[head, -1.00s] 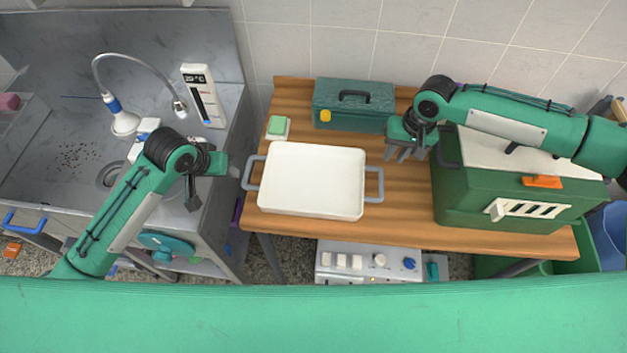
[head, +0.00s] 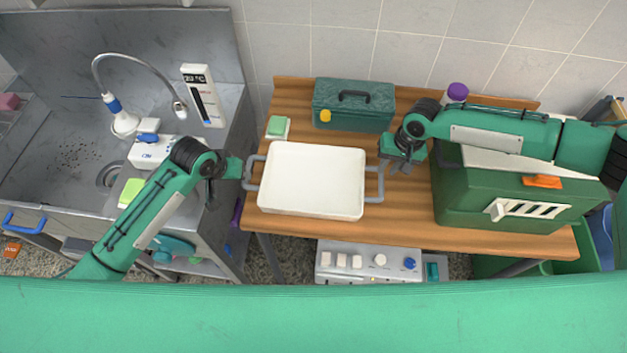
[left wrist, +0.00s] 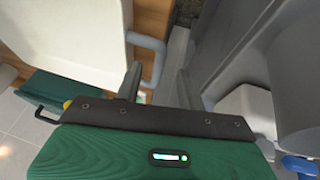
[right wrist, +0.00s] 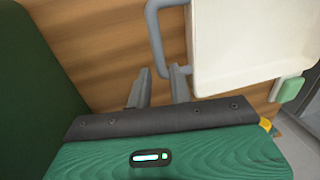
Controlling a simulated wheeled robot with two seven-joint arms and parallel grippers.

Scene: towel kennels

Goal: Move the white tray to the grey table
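The white tray (head: 312,180) lies flat on the wooden table, empty, with a grey handle on each side. My left gripper (head: 212,195) is open and empty beside the left handle (head: 251,172); in the left wrist view its fingers (left wrist: 158,75) lie either side of part of that handle (left wrist: 150,60). My right gripper (head: 396,166) is open above the table by the right handle (head: 377,184); in the right wrist view its fingers (right wrist: 160,80) are close to that handle (right wrist: 153,25). I cannot tell whether either touches. No separate grey table shows clearly besides the grey sink counter.
The grey metal sink counter (head: 60,120) stands left, with a tap, a white device (head: 155,150) and a thermometer display (head: 203,95). A green toolbox (head: 353,108) stands behind the tray. A green carrier box (head: 470,195) stands right. A green sponge (head: 278,127) lies behind the tray's left corner.

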